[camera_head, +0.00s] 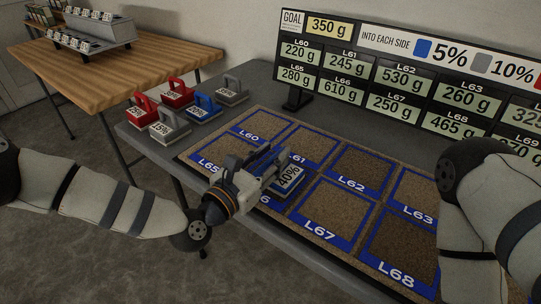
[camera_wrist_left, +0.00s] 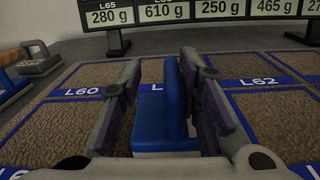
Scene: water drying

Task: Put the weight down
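A blue weight labelled 40% (camera_head: 289,182) is at the L66 square of the mat, just in front of the L61 label. I cannot tell for certain whether its base touches the mat. My left gripper (camera_head: 268,166) is at its handle. In the left wrist view the fingers of the left gripper (camera_wrist_left: 163,95) stand apart either side of the blue weight's handle (camera_wrist_left: 175,100), with a clear gap on the left side. The gripper hides part of the weight and of the L66 label. My right gripper is out of view.
The brown mat (camera_head: 384,236) has blue-edged labelled squares on a grey table (camera_head: 150,147). Several red, grey and blue weights (camera_head: 175,95) stand at its left back. A display board (camera_head: 400,75) stands behind. A wooden table (camera_head: 110,67) with a rack is far left.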

